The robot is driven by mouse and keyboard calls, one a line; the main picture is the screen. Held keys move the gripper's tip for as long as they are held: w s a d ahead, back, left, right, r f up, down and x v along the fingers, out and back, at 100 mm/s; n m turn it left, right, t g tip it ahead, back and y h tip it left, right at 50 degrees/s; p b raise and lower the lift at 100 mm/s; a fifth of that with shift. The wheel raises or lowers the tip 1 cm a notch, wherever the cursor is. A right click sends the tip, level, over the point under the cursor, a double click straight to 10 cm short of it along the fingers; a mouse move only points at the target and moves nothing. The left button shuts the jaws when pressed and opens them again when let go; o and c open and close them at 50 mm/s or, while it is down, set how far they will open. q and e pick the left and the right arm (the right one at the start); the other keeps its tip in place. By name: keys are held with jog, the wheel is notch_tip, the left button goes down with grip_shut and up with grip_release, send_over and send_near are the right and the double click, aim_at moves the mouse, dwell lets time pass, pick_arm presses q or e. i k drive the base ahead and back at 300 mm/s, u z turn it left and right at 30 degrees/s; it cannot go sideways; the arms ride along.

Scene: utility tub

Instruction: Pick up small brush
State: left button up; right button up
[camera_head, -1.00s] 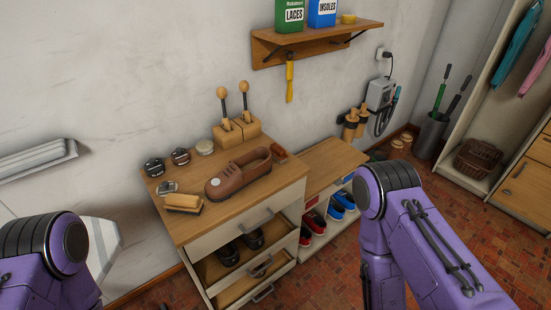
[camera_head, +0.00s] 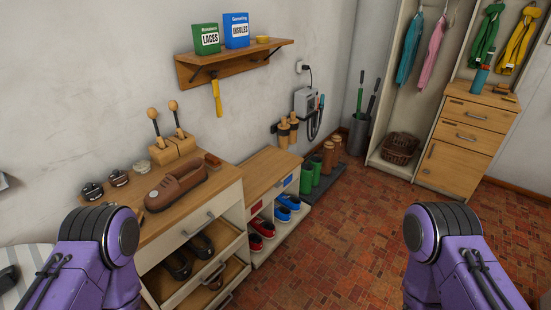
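No thing in view is clearly the small brush. A small reddish-brown block (camera_head: 213,160), too small to identify, lies behind the brown shoe (camera_head: 176,186) on the wooden-topped shoe cabinet (camera_head: 222,187). The pale-bristled wooden brush seen earlier on the front left of this cabinet is not visible now; my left arm covers part of that area. A small brown item (camera_head: 504,89), also unclear, is on the drawer chest (camera_head: 466,136) at the far right. Only the purple upper links of both my arms show, at bottom left and bottom right; neither gripper is in view.
A lower shoe bench (camera_head: 262,172) and green boots (camera_head: 308,176) follow along the wall. The brick floor (camera_head: 345,235) ahead is clear.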

aim_at(212, 162)
jog(key=z, duration=0.75)
jog(key=i, duration=0.9)
jog(key=u, duration=0.8)
